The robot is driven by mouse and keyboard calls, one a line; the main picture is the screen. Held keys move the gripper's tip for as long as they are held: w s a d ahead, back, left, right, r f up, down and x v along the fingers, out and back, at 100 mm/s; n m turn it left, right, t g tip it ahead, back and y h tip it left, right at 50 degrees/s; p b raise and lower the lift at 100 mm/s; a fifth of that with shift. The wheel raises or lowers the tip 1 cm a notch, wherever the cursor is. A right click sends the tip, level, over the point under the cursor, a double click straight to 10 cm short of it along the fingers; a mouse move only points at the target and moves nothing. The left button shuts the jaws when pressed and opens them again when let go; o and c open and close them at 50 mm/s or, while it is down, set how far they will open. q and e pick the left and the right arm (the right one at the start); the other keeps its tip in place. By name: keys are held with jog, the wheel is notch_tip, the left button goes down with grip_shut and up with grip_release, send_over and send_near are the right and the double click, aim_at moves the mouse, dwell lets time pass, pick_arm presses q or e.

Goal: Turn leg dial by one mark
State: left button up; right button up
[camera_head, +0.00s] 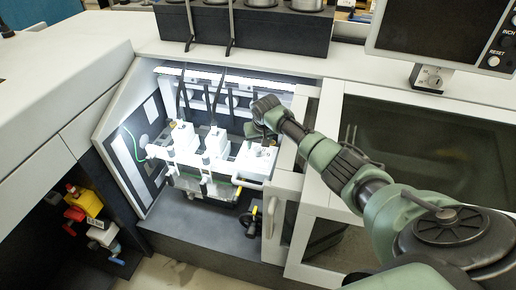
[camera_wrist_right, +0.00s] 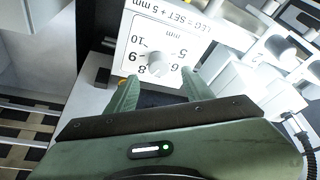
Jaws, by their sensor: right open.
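The leg dial plate (camera_wrist_right: 165,35) is white with black numbers and the words "LEG = SET + 5 mm", seen upside down in the right wrist view. A pale round knob (camera_wrist_right: 158,68) sits among the numbers near its lower edge. My right gripper (camera_wrist_right: 160,82) is open, with its two green fingers pointing at the plate. The fingertips are on either side of the knob; I cannot tell whether they touch it. In the head view my right gripper (camera_head: 256,130) reaches into the right side of the lit machine bay, hiding the dial. My left gripper is not in view.
White stitching units (camera_head: 213,143) fill the bay left of my right gripper. The bay's right wall (camera_head: 303,118) is close to my right wrist. A yellow-and-black knob (camera_head: 252,222) is below. A monitor (camera_head: 436,35) stands at the upper right.

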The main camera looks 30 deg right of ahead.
aim_at(257, 149)
jog(key=shift+b+x, duration=0.55)
jog(key=shift+x, duration=2.1)
jog(key=shift+s+d, duration=0.1)
grip_shut()
